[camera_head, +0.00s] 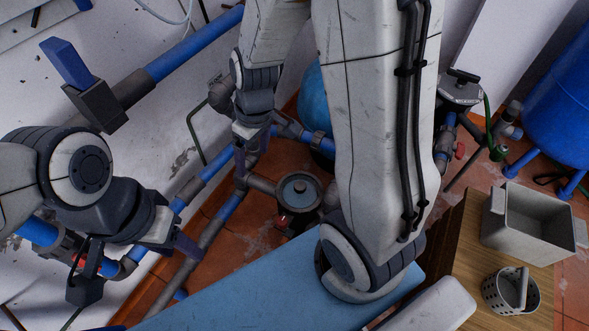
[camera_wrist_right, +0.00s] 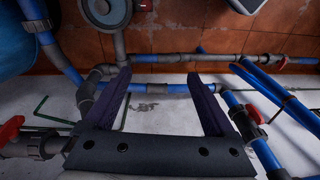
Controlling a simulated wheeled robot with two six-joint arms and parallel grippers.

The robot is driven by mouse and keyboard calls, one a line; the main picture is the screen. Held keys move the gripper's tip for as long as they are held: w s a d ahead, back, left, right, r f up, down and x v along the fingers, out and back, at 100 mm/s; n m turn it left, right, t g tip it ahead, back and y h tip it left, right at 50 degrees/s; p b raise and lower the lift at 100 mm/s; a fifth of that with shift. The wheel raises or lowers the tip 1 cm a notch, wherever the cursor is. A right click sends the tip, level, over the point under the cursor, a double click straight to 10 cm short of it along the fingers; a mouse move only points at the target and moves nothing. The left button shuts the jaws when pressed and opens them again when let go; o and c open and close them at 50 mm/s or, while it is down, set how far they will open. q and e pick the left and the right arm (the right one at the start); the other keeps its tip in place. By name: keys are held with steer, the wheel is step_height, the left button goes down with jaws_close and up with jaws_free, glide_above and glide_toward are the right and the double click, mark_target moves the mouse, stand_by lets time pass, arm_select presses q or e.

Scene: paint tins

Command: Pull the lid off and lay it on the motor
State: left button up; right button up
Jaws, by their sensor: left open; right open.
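No paint tin or loose lid can be made out for certain. A round, grey-rimmed fitting with a flat grey-blue top (camera_head: 299,190) stands among the pipes on the floor; it also shows at the top of the right wrist view (camera_wrist_right: 106,11). I cannot tell whether it is the motor. My right gripper (camera_head: 252,146) is left of this fitting, by the wall pipes; in its wrist view the gripper (camera_wrist_right: 159,74) is open and empty. My left gripper (camera_head: 184,243) is open beside the blue wall pipes, partly hidden by its own wrist, with nothing seen in it.
A blue tabletop (camera_head: 250,291) fills the lower middle. A wooden table (camera_head: 460,240) at right carries a grey rectangular bin (camera_head: 530,223) and a perforated basket (camera_head: 492,294). Blue pipes (camera_head: 197,53) run along the wall. A blue tank (camera_head: 565,95) stands at far right.

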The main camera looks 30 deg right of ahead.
steer(key=w+d+f+m+b, duration=0.1)
steer(key=d+f+b, duration=0.1)
steer(key=d+f, duration=0.3)
steer(key=w+d+f+b, duration=0.2)
steer(key=d+f+b, duration=0.1)
steer(key=f, duration=0.4)
steer(key=h+b, duration=0.1)
steer(key=b, duration=0.3)
glide_toward(300, 185)
steer(key=shift+s+m+t, duration=0.25)
steer(key=shift+m+t, duration=0.05)
steer(key=shift+f, duration=0.4)
arm_select(q)
step_height(300, 185, down, 17)
steer(key=b, duration=0.5)
steer(key=shift+f, duration=0.15)
arm_select(e)
steer(key=f, duration=0.6)
steer(key=w+f, duration=0.1)
steer(key=f, duration=0.2)
steer(key=shift+w+a+f, duration=0.1)
steer(key=shift+a+f, duration=0.1)
steer(key=shift+f, duration=0.05)
jaws_close()
steer(key=shift+r, duration=0.15)
